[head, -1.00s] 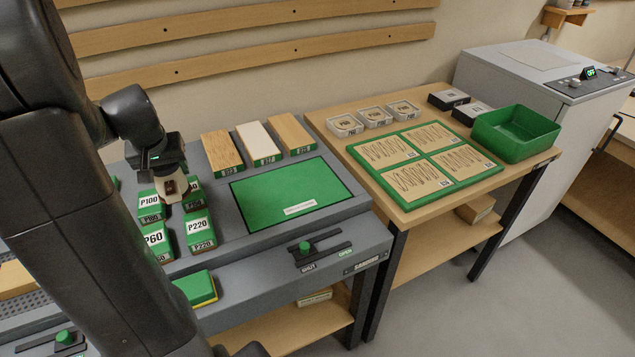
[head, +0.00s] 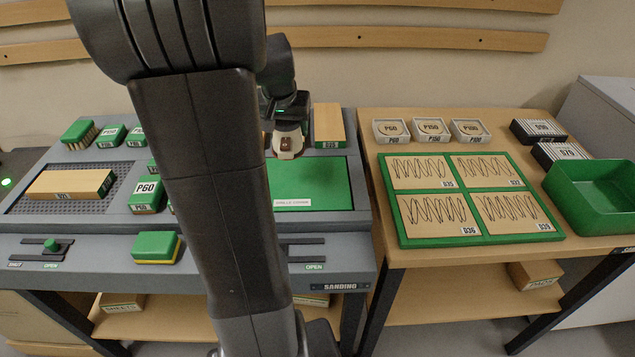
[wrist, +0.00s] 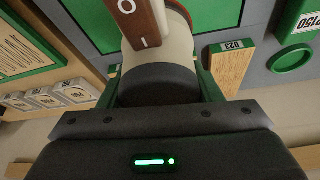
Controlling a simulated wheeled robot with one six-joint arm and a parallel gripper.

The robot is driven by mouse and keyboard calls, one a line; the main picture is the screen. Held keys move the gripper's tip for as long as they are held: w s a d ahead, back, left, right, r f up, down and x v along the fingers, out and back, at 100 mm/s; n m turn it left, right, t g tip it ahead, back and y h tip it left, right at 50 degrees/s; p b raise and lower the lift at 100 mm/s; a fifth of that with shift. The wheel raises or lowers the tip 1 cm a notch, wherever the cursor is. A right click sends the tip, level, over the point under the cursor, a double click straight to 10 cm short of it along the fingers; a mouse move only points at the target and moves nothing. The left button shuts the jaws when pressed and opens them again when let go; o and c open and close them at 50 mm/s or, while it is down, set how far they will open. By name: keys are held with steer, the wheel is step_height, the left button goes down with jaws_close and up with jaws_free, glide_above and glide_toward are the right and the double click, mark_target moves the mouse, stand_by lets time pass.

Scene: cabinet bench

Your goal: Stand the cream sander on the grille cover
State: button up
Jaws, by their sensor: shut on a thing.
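The cream sander (head: 287,146), with a brown switch strip, is held in my gripper (head: 286,126). In the wrist view the sander (wrist: 178,38) sits between the two green-edged fingers. My gripper is shut on its body. The grille cover (head: 315,180) is a flat green panel with a white label, set in the grey bench top. The sander is at the cover's back left part in the head view; I cannot tell whether it touches the cover. My arm hides the cover's left side.
A wooden block (head: 329,122) stands just behind the cover. Green P60 blocks (head: 146,190) are left of my arm. A wooden board (head: 70,184) lies on the perforated grille at far left. A side table at right holds a green-framed panel (head: 402,228) and green bin (head: 597,195).

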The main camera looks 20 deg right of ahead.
mark_target(286, 134)
steer(key=shift+s+d+f, duration=0.1)
steer(key=shift+d, duration=0.15)
step_height(286, 134, down, 10)
steer(key=shift+r+b, duration=0.15)
steer(key=shift+b, duration=0.15)
steer(key=shift+f, duration=0.2)
steer(key=o, duration=1.2)
steer(key=shift+s+r, duration=0.1)
steer(key=shift+r, duration=0.45)
steer(key=v, duration=1.1)
steer(key=shift+s+a+r+p, duration=0.1)
steer(key=shift+s+p, duration=0.05)
steer(key=shift+p, duration=0.15)
